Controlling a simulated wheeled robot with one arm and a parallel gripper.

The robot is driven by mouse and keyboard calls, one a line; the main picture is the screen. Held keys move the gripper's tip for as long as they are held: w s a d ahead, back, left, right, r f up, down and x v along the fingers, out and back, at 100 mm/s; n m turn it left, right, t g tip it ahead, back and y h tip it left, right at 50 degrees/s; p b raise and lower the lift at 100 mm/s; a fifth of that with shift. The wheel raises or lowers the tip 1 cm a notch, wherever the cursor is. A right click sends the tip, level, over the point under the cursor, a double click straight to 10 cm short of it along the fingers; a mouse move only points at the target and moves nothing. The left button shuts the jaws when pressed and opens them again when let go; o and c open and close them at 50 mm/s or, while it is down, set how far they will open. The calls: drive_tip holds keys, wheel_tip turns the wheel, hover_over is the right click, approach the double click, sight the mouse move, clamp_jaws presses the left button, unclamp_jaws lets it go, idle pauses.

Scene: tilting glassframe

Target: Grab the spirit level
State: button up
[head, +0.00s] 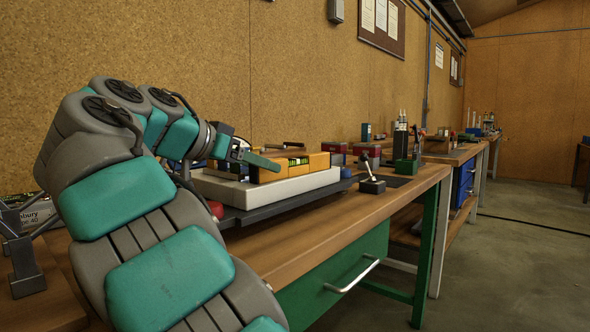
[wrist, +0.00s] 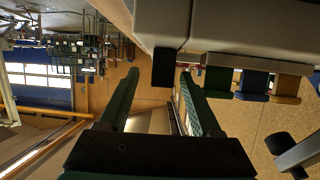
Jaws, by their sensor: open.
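The spirit level (head: 318,162) looks like a yellow-orange bar with a small green vial, lying on a pale slab on the workbench in the head view. My gripper (head: 252,154) is at its left end, with one teal finger overlapping the bar in the picture; I cannot tell whether they touch. In the wrist view my gripper (wrist: 160,75) shows two dark green fingers spread apart with nothing held between them. I cannot make out the level for sure in the wrist view.
The pale slab (head: 235,193) rests on a dark plate on the wooden workbench (head: 290,243). A small black lever device (head: 371,184) stands to the right. Red boxes (head: 367,150) and a green-based tool holder (head: 405,167) are behind. A corkboard wall (head: 300,70) rises behind the bench.

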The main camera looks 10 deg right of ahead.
sight(295, 166)
drive_tip(key=shift+r+x, duration=0.2)
drive_tip(key=shift+x, duration=1.45)
drive_tip(key=shift+r+x, duration=0.2)
drive_tip(key=shift+x, duration=1.45)
drive_tip(key=shift+w+d, duration=0.1)
drive_tip(key=shift+w, duration=0.1)
clamp_jaws()
